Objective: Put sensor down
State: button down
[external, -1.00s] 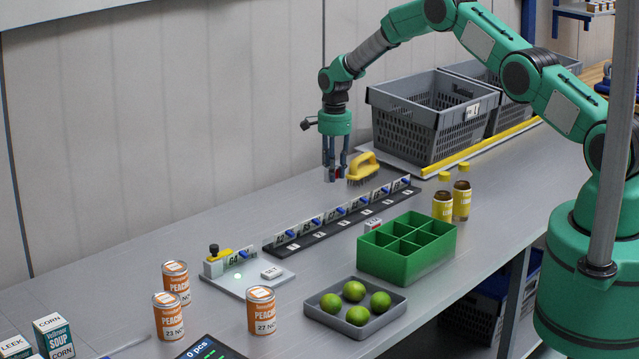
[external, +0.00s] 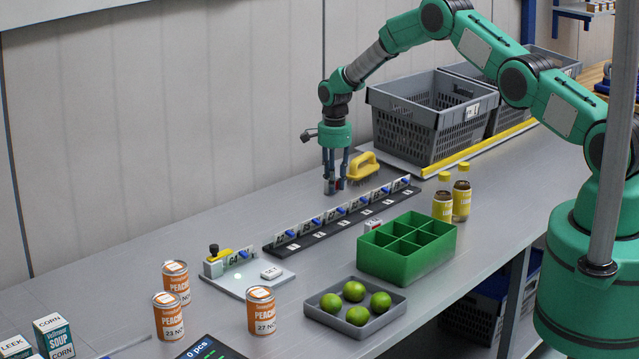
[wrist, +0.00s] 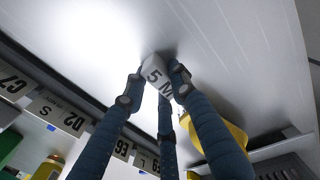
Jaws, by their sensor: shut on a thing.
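My gripper (external: 337,187) has blue fingers and points down at the back of the grey table, just left of the yellow brush (external: 362,167). In the wrist view its fingertips (wrist: 155,85) are shut on a small pale block marked "5 M" (wrist: 154,73), which I take to be the sensor. In the external view the fingers mostly hide the block, and only a small reddish spot shows between them. The fingertips are low, at or close above the table top. I cannot tell whether the block touches it.
A dark strip with several labelled cards (external: 340,217) lies in front of my gripper. The brush also shows in the wrist view (wrist: 225,132). A grey crate (external: 425,110) stands right, a green divided box (external: 405,262) in front. Table left of my gripper is clear.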

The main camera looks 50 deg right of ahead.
jog(key=shift+f, duration=0.15)
jog(key=c, duration=1.4)
grip_release()
jog(key=shift+c, duration=0.2)
jog(key=shift+r, duration=0.2)
notch_tip(320, 180, up, 12)
